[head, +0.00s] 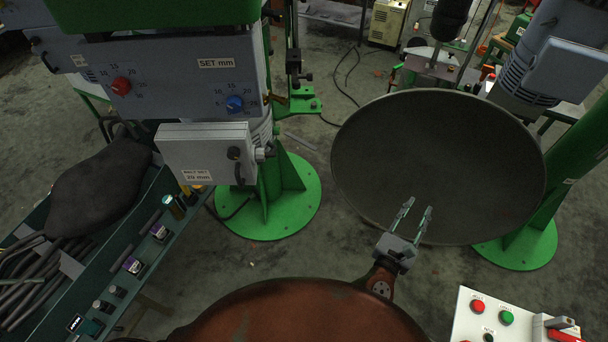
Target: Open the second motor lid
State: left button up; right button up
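A light grey box-like lid (203,152) with a small label reading 20 mm and a dark knob sits on the left machine, under its SET mm panel (190,85). It looks shut. A second grey box-like cover (565,70) sits on a ribbed grey motor housing (520,85) at the upper right; I cannot tell which is the second motor lid. My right gripper (418,208) points up and away, in front of the large dark dish (440,150). Its two fingers are apart with nothing between them. It is clear of both lids. My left gripper is out of view.
Green machine stands (270,205) rise from the concrete floor at centre left and far right. A green bench (110,265) with tools, hoses and a dark bag (98,185) fills the left. A white button panel (500,315) stands at lower right.

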aim_at(193, 157)
jog(key=z, duration=1.3)
jog(key=k, duration=0.35)
jog(key=u, duration=2.85)
